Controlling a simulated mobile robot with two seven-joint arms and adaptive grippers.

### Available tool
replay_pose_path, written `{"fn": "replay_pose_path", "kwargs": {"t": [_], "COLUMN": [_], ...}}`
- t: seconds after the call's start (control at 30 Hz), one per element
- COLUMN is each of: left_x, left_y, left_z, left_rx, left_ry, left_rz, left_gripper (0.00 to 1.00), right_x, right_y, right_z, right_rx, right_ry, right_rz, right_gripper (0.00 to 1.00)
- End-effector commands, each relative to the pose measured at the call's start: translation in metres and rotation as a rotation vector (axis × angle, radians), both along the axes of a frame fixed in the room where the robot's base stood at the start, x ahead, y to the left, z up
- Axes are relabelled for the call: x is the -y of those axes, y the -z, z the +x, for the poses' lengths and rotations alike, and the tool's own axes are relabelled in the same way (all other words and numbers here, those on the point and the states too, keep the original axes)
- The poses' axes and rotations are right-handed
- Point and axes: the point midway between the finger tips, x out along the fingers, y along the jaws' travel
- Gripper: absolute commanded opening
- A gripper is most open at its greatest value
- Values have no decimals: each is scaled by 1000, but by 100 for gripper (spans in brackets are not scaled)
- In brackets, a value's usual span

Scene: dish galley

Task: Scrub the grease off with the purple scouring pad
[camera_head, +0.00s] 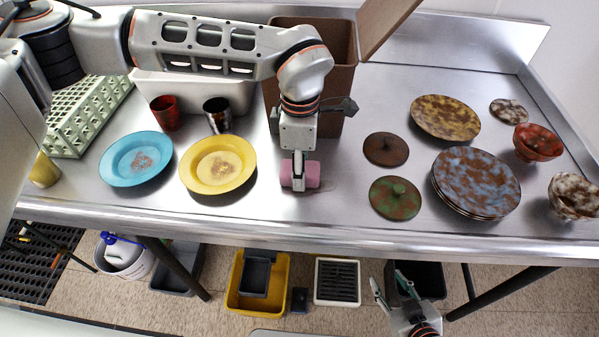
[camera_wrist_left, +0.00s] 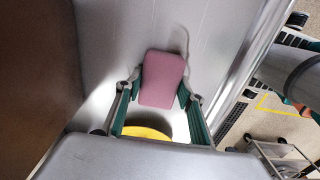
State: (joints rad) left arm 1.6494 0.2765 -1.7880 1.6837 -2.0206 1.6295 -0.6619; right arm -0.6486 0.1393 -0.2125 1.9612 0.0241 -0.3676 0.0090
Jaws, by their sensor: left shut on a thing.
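The purple scouring pad (camera_head: 313,174), pinkish in the light, is between the fingers of my left gripper (camera_head: 299,172), low over the counter's front part. The left wrist view shows the pad (camera_wrist_left: 162,78) gripped between both fingers; I cannot tell whether it touches the counter. A yellow plate (camera_head: 192,178) with a brownish grease patch (camera_head: 217,168) lies just left of the gripper. A turquoise plate (camera_head: 113,156) with a similar patch (camera_head: 141,161) lies farther left. A yellow edge (camera_wrist_left: 147,132) shows below the pad in the wrist view. My right gripper (camera_head: 391,287) is open and empty, below the counter's front edge.
A brown bin (camera_head: 285,38) with a raised lid (camera_head: 386,20) stands behind the left gripper. Two cups (camera_head: 167,112) stand behind the plates, near a green rack (camera_head: 88,105). Mottled plates (camera_head: 476,180), bowls (camera_head: 537,143) and lids (camera_head: 394,198) occupy the right. Bare counter lies between pad and lids.

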Motion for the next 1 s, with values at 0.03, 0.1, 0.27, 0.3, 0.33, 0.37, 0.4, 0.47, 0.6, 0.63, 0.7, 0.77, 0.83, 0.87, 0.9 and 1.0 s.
{"fn": "replay_pose_path", "kwargs": {"t": [0.03, 0.1, 0.27, 0.3, 0.33, 0.37, 0.4, 0.47, 0.6, 0.63, 0.7, 0.77, 0.83, 0.87, 0.9, 1.0], "left_x": [0, 0, 0, 0, 0, 0, 0, 0, 0, 0, 0, 0, 0, 0, 0, 0], "left_y": [1, 2, 3, 3, 3, 3, 3, 3, 3, 3, 3, 3, 3, 3, 3, 3], "left_z": [5, 10, 23, 26, 27, 29, 30, 31, 36, 39, 44, 49, 55, 57, 60, 67], "left_rx": [1, 1, 0, 0, 0, 1, 1, 1, 2, 2, 1, 1, 1, 1, 1, 0], "left_ry": [-1, -2, -2, -1, -1, -2, -2, -1, 0, -1, -2, -2, -2, -2, -2, -1], "left_rz": [0, 0, 0, 0, 1, 1, 1, 1, 1, 1, 1, 1, 1, 1, 1, 1], "left_gripper": [21, 21, 21, 21, 21, 21, 21, 21, 21, 21, 21, 21, 21, 21, 21, 21], "right_x": [0, 0, 0, 0, 0, 0, 0, 0, 0, 0, 0, 0, 0, 0, 0, 0], "right_y": [2, 4, 7, 8, 8, 8, 8, 9, 10, 10, 11, 12, 14, 14, 15, 16], "right_z": [0, -1, -1, -2, -2, -2, -2, -2, -2, -2, -2, -3, -3, -3, -3, -4], "right_rx": [-1, -2, -4, -4, -4, -5, -5, -5, -5, -5, -6, -7, -8, -8, -8, -10], "right_ry": [0, -1, 0, 0, 0, 0, 0, 0, -1, -1, 0, 0, 0, 0, 0, 0], "right_rz": [0, 0, 0, 0, 0, 0, 0, 0, 0, 0, 0, 0, 0, 0, 0, 0], "right_gripper": [40, 40, 40, 40, 40, 40, 40, 40, 40, 40, 40, 40, 40, 40, 40, 40]}}
